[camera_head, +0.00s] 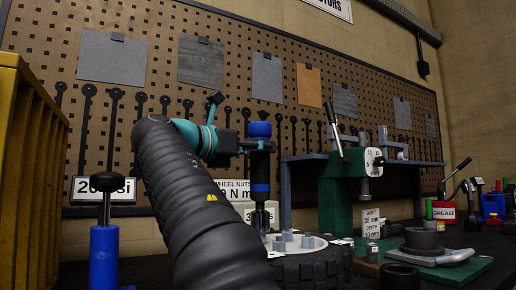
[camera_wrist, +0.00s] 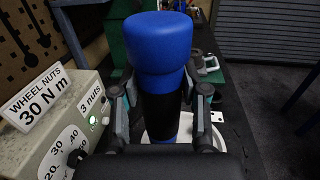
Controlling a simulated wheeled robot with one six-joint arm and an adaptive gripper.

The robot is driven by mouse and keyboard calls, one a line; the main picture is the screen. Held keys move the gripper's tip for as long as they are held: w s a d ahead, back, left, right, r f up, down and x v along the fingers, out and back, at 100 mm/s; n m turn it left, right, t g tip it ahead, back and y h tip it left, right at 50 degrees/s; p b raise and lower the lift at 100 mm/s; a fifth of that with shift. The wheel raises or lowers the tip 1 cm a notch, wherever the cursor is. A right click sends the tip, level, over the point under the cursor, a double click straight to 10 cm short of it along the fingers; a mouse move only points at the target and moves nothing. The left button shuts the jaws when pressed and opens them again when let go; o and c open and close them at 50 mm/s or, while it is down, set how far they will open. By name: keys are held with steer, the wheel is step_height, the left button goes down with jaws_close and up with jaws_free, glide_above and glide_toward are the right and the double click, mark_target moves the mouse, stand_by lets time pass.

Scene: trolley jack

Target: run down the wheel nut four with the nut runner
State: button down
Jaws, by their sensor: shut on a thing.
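My gripper (camera_wrist: 160,97) is shut around the black body of the nut runner (camera_wrist: 158,40), which has a blue cap and stands upright. In the head view the nut runner (camera_head: 260,165) has a blue band and a metal socket pointing down. The socket is over the left part of the pale wheel hub (camera_head: 318,243), which lies flat in a dark tyre (camera_head: 325,268). Several grey nuts or studs (camera_head: 307,241) stand on the hub. I cannot tell which is nut four, or whether the socket is seated on one. In the wrist view the runner hides most of the hub.
A control box (camera_wrist: 65,125) beside the runner reads "WHEEL NUTS 30 N m" and "3 nuts", with a dial and green light. A green press (camera_head: 337,195) stands behind right.

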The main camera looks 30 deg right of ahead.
mark_target(253, 131)
steer(key=shift+f+b, duration=0.55)
steer(key=shift+f, duration=0.3)
stand_by(0.6)
steer(key=shift+f+p, duration=0.35)
steer(key=shift+f, duration=0.1)
stand_by(1.8)
steer(key=shift+r+p, duration=2.15)
steer(key=shift+r, duration=0.9)
steer(key=shift+s, duration=0.15)
